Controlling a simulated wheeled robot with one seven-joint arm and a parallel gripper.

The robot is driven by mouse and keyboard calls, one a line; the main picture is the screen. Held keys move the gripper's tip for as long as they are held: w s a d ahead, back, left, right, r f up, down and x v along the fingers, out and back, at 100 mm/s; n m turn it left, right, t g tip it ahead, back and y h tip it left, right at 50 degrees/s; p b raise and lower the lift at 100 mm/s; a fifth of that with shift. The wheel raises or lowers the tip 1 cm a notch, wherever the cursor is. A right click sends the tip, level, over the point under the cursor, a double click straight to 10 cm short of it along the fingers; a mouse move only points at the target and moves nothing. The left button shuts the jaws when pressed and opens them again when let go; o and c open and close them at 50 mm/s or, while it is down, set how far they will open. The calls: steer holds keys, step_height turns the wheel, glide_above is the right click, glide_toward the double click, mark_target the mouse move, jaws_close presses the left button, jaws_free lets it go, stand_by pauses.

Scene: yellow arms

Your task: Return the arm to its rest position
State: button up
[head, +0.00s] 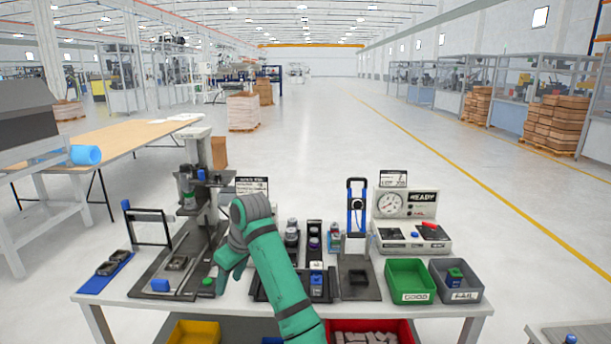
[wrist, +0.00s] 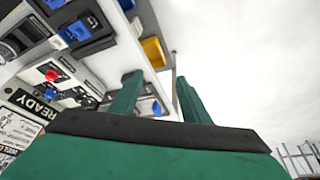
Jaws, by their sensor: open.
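My green arm reaches up from the bottom edge of the head view, over the middle of the workbench (head: 245,303). It bends at the top, and my gripper (head: 222,283) hangs down on its left side, beside the press fixture's base plate (head: 143,277). In the wrist view the two green fingers of my gripper (wrist: 158,95) stand apart, with nothing seen between them, so it is open and empty. The wrist view is tilted: bench items fill the upper left and pale floor the right. The arm hides part of the bench's middle.
The press (head: 207,185) stands tall at the left. A green bin (head: 410,282) and a grey bin (head: 455,292), holding a green-blue part, stand at the right.

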steer(key=s+a+f+m+t+y, duration=0.1)
steer(key=s+a+f+m+y, duration=0.15)
steer(key=f, duration=0.85)
steer(key=s+a+f+m+t+y, duration=0.1)
steer(key=s+a+f+t, duration=0.2)
steer(key=f, duration=0.8)
steer(key=s+d+f+m+t, duration=0.2)
steer(key=s+f+m, duration=0.1)
steer(key=s+f, duration=0.35)
steer(key=s+d+f+m+t, duration=0.2)
steer(key=s+d+f+m, duration=0.1)
steer(key=s+f, duration=0.35)
steer(key=s+d+m+t+h, duration=0.1)
steer(key=s+d+m+h, duration=0.1)
steer(key=s+d, duration=0.6)
steer(key=s+d+m+t+h, duration=0.1)
steer(key=s+d+t+h, duration=0.2)
steer(key=s, duration=1)
steer(key=s+d+r+h, duration=0.1)
steer(key=s+d+r, duration=0.4)
steer(key=s+r, duration=0.2)
steer(key=s+d+r+t+h, duration=0.1)
steer(key=s+d+r, duration=0.3)
steer(key=s+r, duration=0.3)
steer(key=shift+s+d, duration=0.35)
steer(key=shift+s, duration=0.85)
steer(key=shift+n+h, duration=0.25)
steer(key=shift+s, duration=0.1)
